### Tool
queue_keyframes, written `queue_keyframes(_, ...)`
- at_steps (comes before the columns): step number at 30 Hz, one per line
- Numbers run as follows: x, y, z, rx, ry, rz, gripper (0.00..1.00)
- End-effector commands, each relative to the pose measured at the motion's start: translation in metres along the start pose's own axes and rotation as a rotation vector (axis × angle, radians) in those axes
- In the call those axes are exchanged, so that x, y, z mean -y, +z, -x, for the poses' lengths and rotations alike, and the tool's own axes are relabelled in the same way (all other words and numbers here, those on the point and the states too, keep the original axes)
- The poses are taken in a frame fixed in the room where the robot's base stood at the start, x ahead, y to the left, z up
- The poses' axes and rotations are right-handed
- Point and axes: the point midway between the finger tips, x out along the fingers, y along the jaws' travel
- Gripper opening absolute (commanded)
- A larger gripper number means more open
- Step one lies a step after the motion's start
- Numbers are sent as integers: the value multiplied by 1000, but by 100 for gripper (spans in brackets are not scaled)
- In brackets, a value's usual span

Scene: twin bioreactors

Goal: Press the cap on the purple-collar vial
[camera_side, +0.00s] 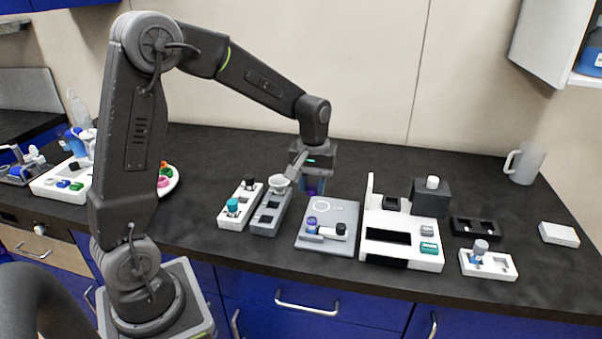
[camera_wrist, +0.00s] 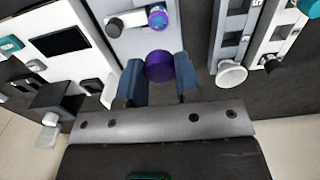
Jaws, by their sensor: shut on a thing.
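My gripper (camera_side: 313,183) is shut on a purple cap (camera_wrist: 159,66). The cap sits between the two blue fingers in the wrist view, and a little purple shows below the gripper in the side view. The vial with the purple collar (camera_side: 311,223) stands on the left part of a grey plate (camera_side: 343,246). It also shows in the wrist view (camera_wrist: 157,18), ahead of the held cap and apart from it. My gripper is raised above the back of the plate. The vial's lower part is partly hidden.
A black-and-white fitting (camera_side: 334,231) sits right beside the vial. Left of the plate are a grey rack (camera_side: 266,226) with a white bowl and a white rack (camera_side: 232,222) with a teal-capped vial. A white device (camera_side: 401,254) stands close on the right.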

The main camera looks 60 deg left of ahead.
Motion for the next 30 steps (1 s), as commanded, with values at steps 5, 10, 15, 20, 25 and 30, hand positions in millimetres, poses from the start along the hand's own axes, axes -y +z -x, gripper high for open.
queue_keyframes(5,-2,3,-8,0,0,-18,9)
queue_keyframes(10,-2,3,-23,2,-1,-16,9)
queue_keyframes(15,-2,2,-39,1,-1,-14,9)
queue_keyframes(20,-2,2,-52,1,-1,-14,9)
queue_keyframes(25,-2,2,-60,-1,0,-14,9)
queue_keyframes(30,-2,2,-63,-1,0,-13,9)
